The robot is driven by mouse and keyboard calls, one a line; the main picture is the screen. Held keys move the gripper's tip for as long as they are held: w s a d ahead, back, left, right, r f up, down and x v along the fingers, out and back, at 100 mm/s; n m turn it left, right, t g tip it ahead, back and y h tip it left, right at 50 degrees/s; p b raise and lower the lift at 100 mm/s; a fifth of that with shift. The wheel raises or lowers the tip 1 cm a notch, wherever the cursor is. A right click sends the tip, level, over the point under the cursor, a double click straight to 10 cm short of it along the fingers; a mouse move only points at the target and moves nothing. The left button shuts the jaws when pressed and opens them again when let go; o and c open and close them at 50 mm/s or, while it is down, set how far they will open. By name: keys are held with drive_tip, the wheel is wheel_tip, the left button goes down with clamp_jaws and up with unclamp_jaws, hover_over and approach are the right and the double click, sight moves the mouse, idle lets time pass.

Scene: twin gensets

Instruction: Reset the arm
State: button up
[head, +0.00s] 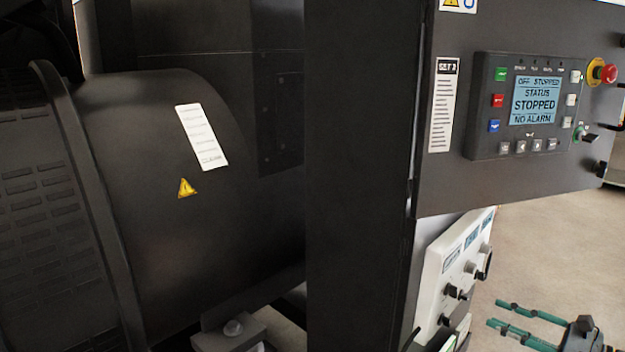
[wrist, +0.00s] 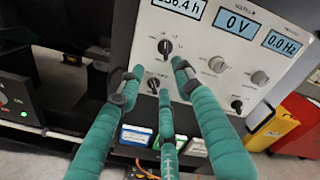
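My gripper (head: 493,313) shows at the lower right of the head view, with green fingers pointing left. In the wrist view its green fingers (wrist: 157,78) are spread apart with nothing between them. Their tips appear in front of a white instrument panel (wrist: 205,25); I cannot tell whether they touch it. The panel has a black selector knob (wrist: 165,48), grey knobs, and displays for hours, 0 V and 0.0 Hz. In the head view this white panel (head: 452,265) sits below the dark control cabinet, partly cut off by it.
The control screen (head: 535,98) reads OFF STOPPED and NO ALARM. A red emergency stop (head: 608,73) and a switch (head: 586,134) project at the cabinet's right. The black genset housing (head: 150,240) fills the left. A yellow container (wrist: 276,130) stands right. Bare floor (head: 550,245) lies beyond.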

sight(448, 292)
drive_tip(key=shift+s+a+f+m+g+h, duration=0.15)
drive_tip(key=shift+f+m+g, duration=0.15)
drive_tip(key=shift+f, duration=0.25)
drive_tip(key=shift+d+f+m+g+h, duration=0.1)
drive_tip(key=shift+f+m+g+h, duration=0.15)
drive_tip(key=shift+f, duration=0.3)
drive_tip(key=w+a+r+p, duration=0.1)
drive_tip(key=w+a, duration=0.1)
drive_tip(key=w+a+r+n+t+p, duration=0.1)
drive_tip(key=w+a, duration=0.2)
drive_tip(key=w+a+r+n+y+p, duration=0.1)
drive_tip(key=w+a+p, duration=0.1)
drive_tip(key=shift+w+a, duration=0.15)
drive_tip(key=shift+w, duration=0.15)
drive_tip(key=shift+f+m+b, duration=0.2)
drive_tip(key=shift+m+b, duration=0.2)
drive_tip(key=shift+m, duration=0.05)
drive_tip(key=shift+w+a+m, duration=0.1)
drive_tip(key=shift+m, duration=0.4)
drive_tip(key=shift+r+m+b, duration=0.25)
drive_tip(key=shift+m+b, duration=0.2)
drive_tip(key=shift+m, duration=0.75)
